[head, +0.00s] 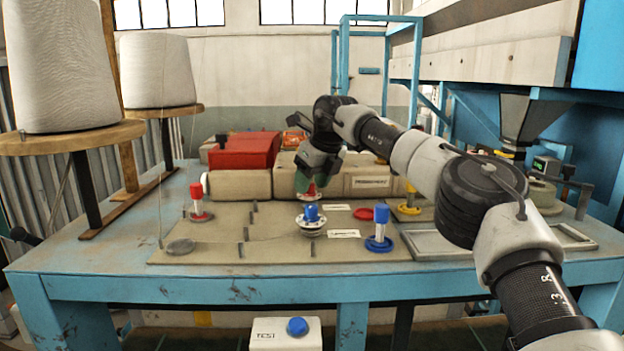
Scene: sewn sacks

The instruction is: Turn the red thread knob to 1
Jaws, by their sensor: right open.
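The red knob (311,191) stands on a round pale dial toward the back of the plate on the blue table. My right gripper (310,182) comes in from the right and points down at it from above. It is open, with its fingertips close to the red knob. I cannot tell whether they touch it. The gripper hides part of the knob, and the dial's marks are too small to read. A blue knob (311,212) on a similar dial is just in front. My left gripper is not in view.
A red-based peg (197,205) stands left, a blue-based peg (380,238) and a yellow-based peg (409,203) right. Thread cones (157,70) rise at left. A white TEST box (284,334) with a blue button is in front.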

